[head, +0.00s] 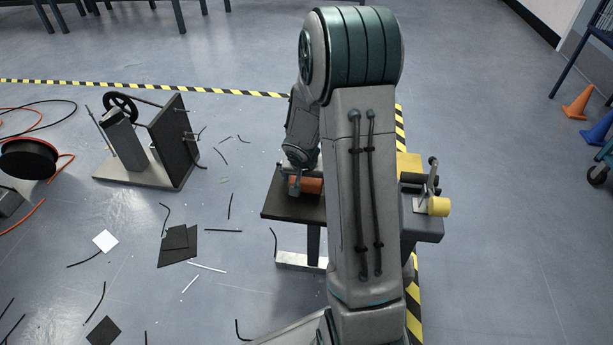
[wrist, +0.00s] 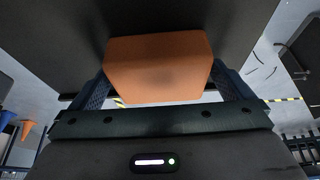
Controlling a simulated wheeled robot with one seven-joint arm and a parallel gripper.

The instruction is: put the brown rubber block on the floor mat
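The brown rubber block (head: 309,186), orange-brown, is at the dark top of a small stand (head: 285,207) in the head view. My gripper (head: 296,183) is at its left end there, partly hidden by my arm. In the wrist view the block (wrist: 158,68) sits between both fingers of my gripper (wrist: 160,80), which meet its sides; the fingertips are partly hidden. The dark surface fills the view behind it. I cannot tell whether the block still touches it. Dark flat sheets (head: 178,245) lie on the floor; I cannot tell whether they are the floor mat.
A wheel-and-plate rig (head: 145,145) and a cable reel (head: 28,158) stand at left. Sticks and scraps litter the floor between. A grey bench part with a yellow roller (head: 438,206) stands right of my arm.

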